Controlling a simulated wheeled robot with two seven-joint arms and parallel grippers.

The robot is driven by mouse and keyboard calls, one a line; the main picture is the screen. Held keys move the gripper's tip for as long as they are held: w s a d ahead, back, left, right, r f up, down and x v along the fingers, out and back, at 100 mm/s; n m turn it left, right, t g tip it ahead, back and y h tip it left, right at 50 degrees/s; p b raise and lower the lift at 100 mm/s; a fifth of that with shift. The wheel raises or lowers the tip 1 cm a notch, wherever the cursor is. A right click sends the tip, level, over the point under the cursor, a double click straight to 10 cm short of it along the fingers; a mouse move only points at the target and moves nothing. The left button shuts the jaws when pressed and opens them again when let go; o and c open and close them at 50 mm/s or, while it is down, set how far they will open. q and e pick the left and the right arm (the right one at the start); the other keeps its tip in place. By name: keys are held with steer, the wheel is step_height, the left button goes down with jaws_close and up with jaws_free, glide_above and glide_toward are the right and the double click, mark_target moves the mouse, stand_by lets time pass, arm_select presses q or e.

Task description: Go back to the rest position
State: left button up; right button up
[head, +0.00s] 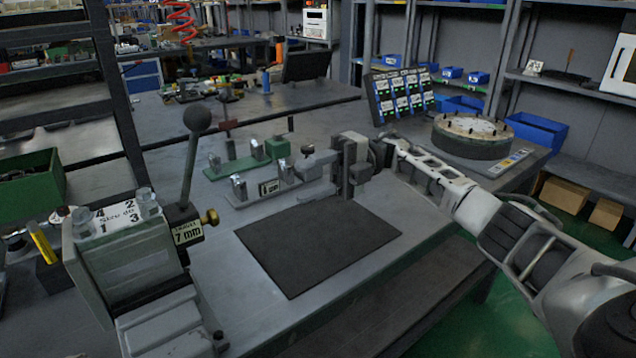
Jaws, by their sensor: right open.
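My right arm comes in from the right, and its gripper (347,178) is at the far side of the table, just beyond the black mat (318,243). The gripper is open. It is beside the right end of a grey fixture labelled "1 µm" (268,188), which carries small metal blocks; I cannot tell whether it touches them. A green fixture (240,166) with similar metal pieces stands behind the grey one. My left gripper is not in view.
A grey vise-like device with a ball-topped lever (190,165) and a "7 mm" label stands at left. The black mat is bare.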

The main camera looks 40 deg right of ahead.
steer(key=shift+d, duration=0.7)
